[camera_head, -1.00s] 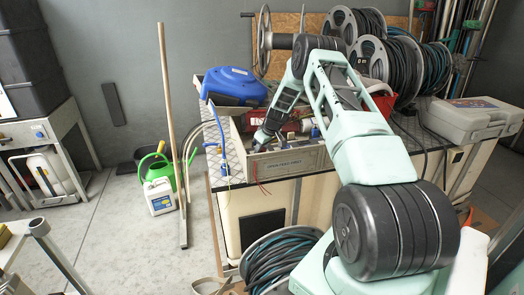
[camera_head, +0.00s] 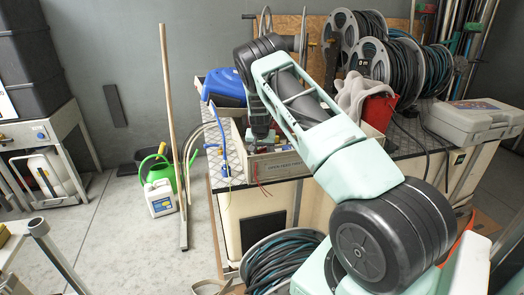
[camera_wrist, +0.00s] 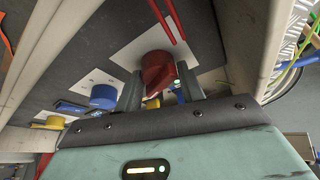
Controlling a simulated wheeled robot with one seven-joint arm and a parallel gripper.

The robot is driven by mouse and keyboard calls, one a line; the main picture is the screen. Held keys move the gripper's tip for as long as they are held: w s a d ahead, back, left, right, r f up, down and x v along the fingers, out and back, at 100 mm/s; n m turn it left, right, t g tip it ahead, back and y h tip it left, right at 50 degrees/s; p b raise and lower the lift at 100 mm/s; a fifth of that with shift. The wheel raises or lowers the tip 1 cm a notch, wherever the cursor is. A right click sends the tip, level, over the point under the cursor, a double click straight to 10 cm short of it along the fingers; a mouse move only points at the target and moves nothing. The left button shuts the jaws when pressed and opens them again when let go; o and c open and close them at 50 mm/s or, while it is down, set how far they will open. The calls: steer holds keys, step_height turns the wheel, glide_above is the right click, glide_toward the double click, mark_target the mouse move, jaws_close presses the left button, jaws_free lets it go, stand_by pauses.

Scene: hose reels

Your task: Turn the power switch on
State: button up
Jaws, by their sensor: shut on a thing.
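A red switch knob (camera_wrist: 157,72) sits on a white plate (camera_wrist: 132,52) on a dark panel in the wrist view. My gripper (camera_wrist: 160,92) has one dark finger on each side of the knob and is shut on it. A small green light shows beside the knob's right side. In the head view my gripper (camera_head: 261,138) points down into the open box (camera_head: 285,165) on the bench, and my arm hides the knob. I cannot read the knob's on or off marking.
A blue knob (camera_wrist: 103,96) and a yellow knob (camera_wrist: 54,122) sit on the same panel, left of the red one. In the head view a blue case (camera_head: 226,86) stands left of my gripper. A red bucket (camera_head: 379,109) and several hose reels (camera_head: 401,70) stand to the right.

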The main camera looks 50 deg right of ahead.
steer(key=shift+d+m+g+h+b, duration=0.1)
steer(key=shift+m+g+h+b, duration=0.25)
steer(key=shift+m, duration=0.8)
steer(key=shift+m+g+h+b, duration=0.1)
steer(key=shift+m+g, duration=0.35)
steer(key=shift+m, duration=0.7)
steer(key=o, duration=0.9)
steer(key=shift+o, duration=0.2)
steer(key=b+v, duration=0.1)
steer(key=v, duration=1.6)
steer(key=shift+w+r, duration=0.15)
steer(key=shift+r, duration=0.1)
